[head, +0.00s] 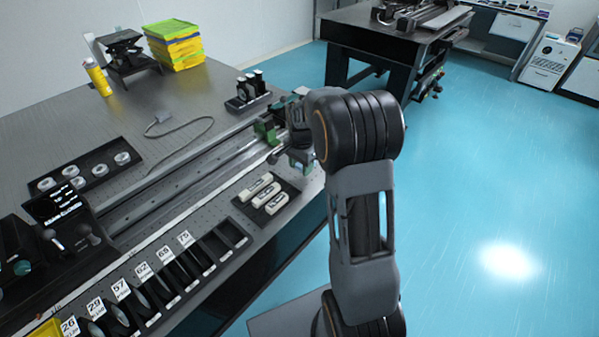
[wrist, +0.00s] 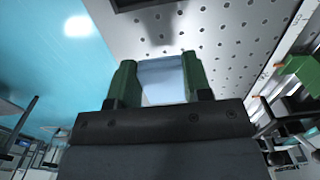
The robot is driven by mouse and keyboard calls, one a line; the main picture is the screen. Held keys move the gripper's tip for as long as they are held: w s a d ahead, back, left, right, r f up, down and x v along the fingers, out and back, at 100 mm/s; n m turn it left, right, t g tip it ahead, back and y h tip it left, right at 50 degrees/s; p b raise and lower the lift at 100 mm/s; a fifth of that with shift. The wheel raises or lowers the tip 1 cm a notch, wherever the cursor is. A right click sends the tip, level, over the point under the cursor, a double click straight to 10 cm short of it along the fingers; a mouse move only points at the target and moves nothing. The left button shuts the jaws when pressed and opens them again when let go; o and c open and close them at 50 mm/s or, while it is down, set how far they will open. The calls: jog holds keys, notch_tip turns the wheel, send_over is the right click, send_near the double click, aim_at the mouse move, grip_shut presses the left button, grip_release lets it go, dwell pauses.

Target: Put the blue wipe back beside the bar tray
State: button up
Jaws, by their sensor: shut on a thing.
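My gripper (wrist: 160,82) has green fingers and is shut on the blue wipe (wrist: 162,80), a pale blue folded piece between the fingertips in the wrist view. In the head view my gripper (head: 298,157) is over the table's right edge area, partly hidden by my arm, and the wipe cannot be made out there. The bar tray (head: 290,203) is a dark tray with several white bars, left of and nearer than my gripper. A dark tray edge (wrist: 138,4) shows at the top of the wrist view, beyond the wipe, apart from it.
A long rail (head: 190,160) with a green carrier (head: 266,130) runs along the perforated table (head: 160,105). A row of numbered slots (head: 165,275) lies along the front edge. Bare perforated surface (wrist: 235,45) shows beside the wipe.

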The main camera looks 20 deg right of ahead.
aim_at(300, 178)
jog(key=shift+w+d+f, duration=0.1)
jog(key=shift+w+f, duration=0.55)
jog(key=shift+f, duration=1.7)
jog(key=shift+f, duration=0.2)
jog(key=o, duration=0.9)
jog(key=shift+r, duration=0.1)
